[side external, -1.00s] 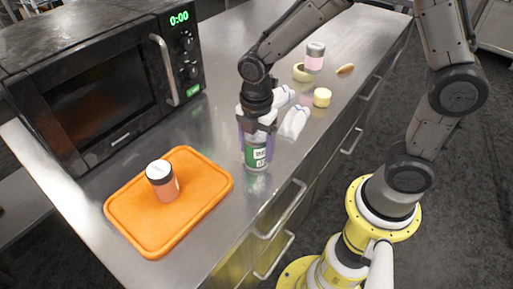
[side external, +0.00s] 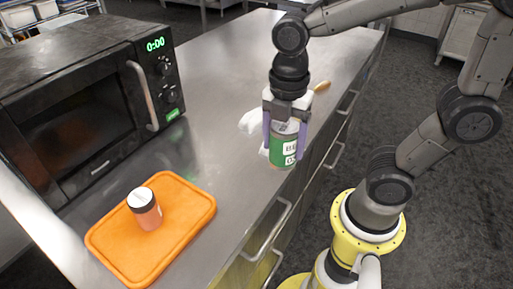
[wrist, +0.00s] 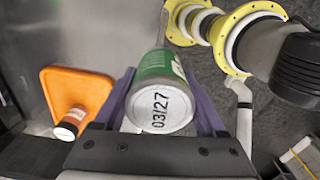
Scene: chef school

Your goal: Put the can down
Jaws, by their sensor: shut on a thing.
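The can (side external: 284,152) has a green label with white print. My gripper (side external: 285,140) is shut on it, with one purple finger on each side. In the side external view it hangs upright and looks raised above the counter's front edge. In the wrist view the can (wrist: 160,97) sits between the fingers, its pale round end marked "03/27" facing the camera. My gripper hides part of the can's upper side.
A microwave (side external: 80,110) stands behind. White objects (side external: 252,124) and a brown item (side external: 321,86) lie near my gripper. Counter between board and gripper is clear.

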